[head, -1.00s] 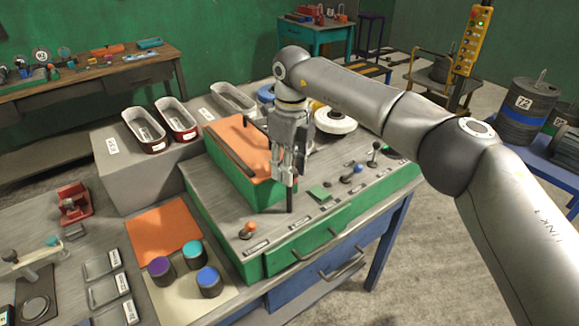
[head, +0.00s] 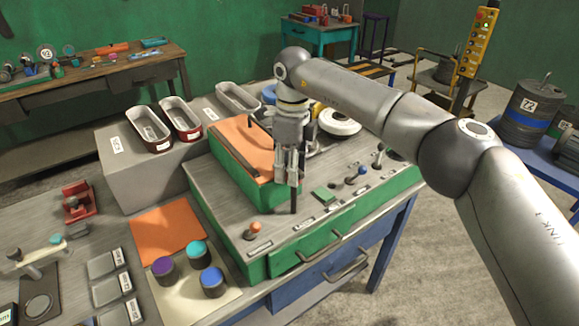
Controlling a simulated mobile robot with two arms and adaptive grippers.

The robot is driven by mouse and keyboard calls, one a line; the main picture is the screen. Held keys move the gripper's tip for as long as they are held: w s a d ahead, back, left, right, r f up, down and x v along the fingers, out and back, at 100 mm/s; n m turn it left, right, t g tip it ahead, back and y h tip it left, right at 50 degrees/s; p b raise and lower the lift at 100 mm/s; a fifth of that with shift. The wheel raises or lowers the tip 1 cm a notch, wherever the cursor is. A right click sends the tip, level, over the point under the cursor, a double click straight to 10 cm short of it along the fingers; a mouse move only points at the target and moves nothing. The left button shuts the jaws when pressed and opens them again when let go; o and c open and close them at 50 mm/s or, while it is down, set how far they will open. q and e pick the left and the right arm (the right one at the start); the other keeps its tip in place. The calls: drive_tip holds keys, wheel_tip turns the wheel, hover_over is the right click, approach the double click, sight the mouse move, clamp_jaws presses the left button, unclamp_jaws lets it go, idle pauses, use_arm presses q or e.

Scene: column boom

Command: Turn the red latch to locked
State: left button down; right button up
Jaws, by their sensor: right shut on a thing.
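My right gripper (head: 290,182) is over the grey top of the green cabinet (head: 315,216), in front of the raised green box with an orange top. Its fingers point down and are shut on a dark upright bar (head: 293,201), whose lower end reaches down close to the cabinet top. I cannot make out a red latch on the cabinet; the gripper covers part of that area, and I cannot tell whether the dark bar belongs to the latch. A small lever with an orange knob (head: 255,228) stands at the cabinet's front left corner. My left gripper is out of view.
To the right of the gripper are a green square (head: 324,194) and levers with blue (head: 362,170) and dark knobs. Coloured cylinders (head: 212,282) stand at the front. A red bracket (head: 78,201) is at left. Open bins (head: 149,129) stand behind on a grey block.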

drive_tip(key=o, duration=0.8)
drive_tip(key=shift+d, duration=0.25)
drive_tip(key=shift+o, duration=0.8)
drive_tip(key=shift+s+d, duration=0.1)
drive_tip(key=shift+d, duration=0.15)
drive_tip(key=shift+a+r, duration=0.15)
drive_tip(key=shift+r, duration=0.4)
wheel_tip(320, 180, up, 11)
drive_tip(key=shift+w+d, duration=0.25)
drive_tip(key=shift+w, duration=0.1)
